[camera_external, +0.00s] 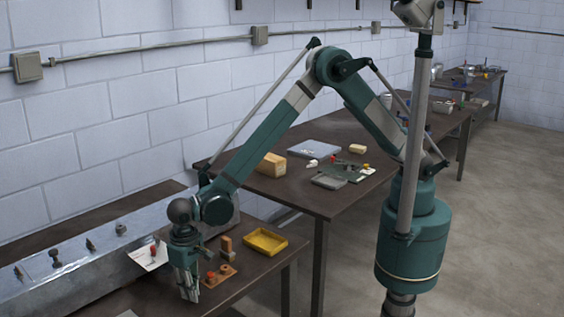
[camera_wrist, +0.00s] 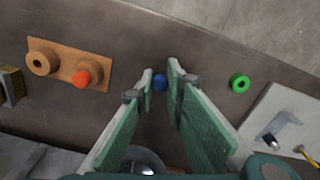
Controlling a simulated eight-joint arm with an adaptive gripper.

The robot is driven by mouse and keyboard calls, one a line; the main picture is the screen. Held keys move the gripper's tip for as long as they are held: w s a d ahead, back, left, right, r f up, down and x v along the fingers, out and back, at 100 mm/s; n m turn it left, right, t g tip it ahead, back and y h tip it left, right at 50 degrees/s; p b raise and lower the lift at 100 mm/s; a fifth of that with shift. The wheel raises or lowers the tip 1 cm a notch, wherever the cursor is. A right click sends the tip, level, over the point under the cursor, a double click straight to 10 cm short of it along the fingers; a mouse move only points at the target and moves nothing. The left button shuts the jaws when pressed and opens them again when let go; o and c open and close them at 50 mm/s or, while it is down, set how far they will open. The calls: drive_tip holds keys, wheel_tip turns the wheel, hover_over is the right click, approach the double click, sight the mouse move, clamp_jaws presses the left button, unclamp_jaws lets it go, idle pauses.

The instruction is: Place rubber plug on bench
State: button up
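My gripper (camera_external: 189,298) points down over the near bench (camera_external: 160,298), left of the wooden board. In the wrist view, my gripper (camera_wrist: 160,75) has its two green fingers on either side of a small blue piece (camera_wrist: 160,83). This piece may be the rubber plug. Its sides are close to both fingertips, and I cannot tell whether they grip it or whether it touches the bench surface (camera_wrist: 200,47). It is hidden in the external view.
A wooden board (camera_wrist: 62,63) bears an orange-red knob (camera_wrist: 83,76) and a tan ring (camera_wrist: 42,62). A green ring (camera_wrist: 240,82) lies right of the fingers, near a pale plate (camera_wrist: 262,122) with small tools. A yellow tray (camera_external: 265,241) and metal duct (camera_external: 75,285) flank this area.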

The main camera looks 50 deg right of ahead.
drive_tip(key=shift+f, duration=0.15)
drive_tip(key=shift+o, duration=0.8)
drive_tip(key=o, duration=0.5)
drive_tip(key=shift+c, duration=0.2)
wheel_tip(320, 180, up, 12)
drive_tip(key=shift+p, duration=0.45)
drive_tip(key=shift+r, duration=0.2)
